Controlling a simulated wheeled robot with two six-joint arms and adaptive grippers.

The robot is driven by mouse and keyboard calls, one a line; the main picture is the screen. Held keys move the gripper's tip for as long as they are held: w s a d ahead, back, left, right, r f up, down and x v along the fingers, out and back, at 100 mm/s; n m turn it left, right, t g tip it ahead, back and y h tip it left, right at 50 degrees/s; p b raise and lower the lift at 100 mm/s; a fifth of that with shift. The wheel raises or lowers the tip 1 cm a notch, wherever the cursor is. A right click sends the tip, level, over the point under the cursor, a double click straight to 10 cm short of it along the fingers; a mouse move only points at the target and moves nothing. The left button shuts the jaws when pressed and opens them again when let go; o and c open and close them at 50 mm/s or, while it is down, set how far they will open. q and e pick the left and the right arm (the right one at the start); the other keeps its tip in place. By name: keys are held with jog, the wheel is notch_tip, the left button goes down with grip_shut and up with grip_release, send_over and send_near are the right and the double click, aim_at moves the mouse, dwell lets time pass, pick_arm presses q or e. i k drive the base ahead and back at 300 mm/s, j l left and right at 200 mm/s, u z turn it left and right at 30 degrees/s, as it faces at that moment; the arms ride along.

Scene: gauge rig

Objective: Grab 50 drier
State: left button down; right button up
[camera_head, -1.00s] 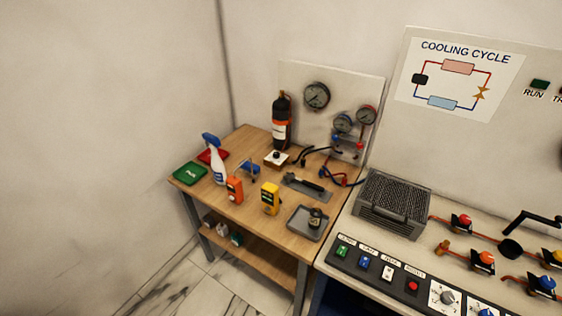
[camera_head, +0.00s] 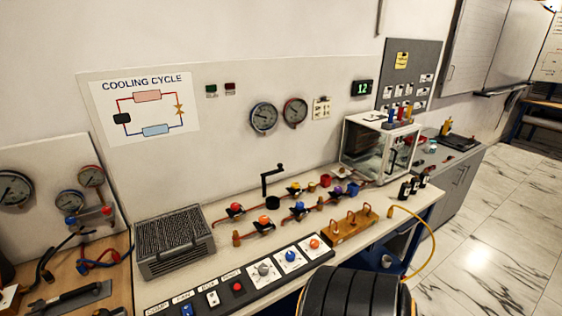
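I cannot pick out a drier marked 50; labels are too small to read. A wooden block (camera_head: 336,234) at the bench's front right carries several upright copper-coloured pieces. Small black bottles (camera_head: 405,188) with pale labels stand at the bench's right end. I cannot tell whether any of these is a drier. Neither of my grippers is in view.
The bench holds a finned grey unit (camera_head: 172,246), copper piping with coloured valve knobs (camera_head: 265,221), a switch panel (camera_head: 237,286) and a glass-fronted box (camera_head: 365,150). A large black ribbed cylinder (camera_head: 355,294) fills the bottom front, near a yellow hose (camera_head: 428,232). Marble floor at right is clear.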

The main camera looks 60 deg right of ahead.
aim_at(405, 191)
jog(key=z, duration=3.15)
jog(key=u, duration=0.45)
jog(key=i+l+u, duration=0.35)
jog(key=i+l, duration=0.2)
jog(key=i+l+u, duration=0.2)
jog(key=l, duration=0.25)
jog(key=i+l+u, duration=0.15)
jog(key=l, duration=0.25)
jog(key=i+l+u, duration=0.2)
jog(key=i+l, duration=0.1)
jog(key=l, duration=0.1)
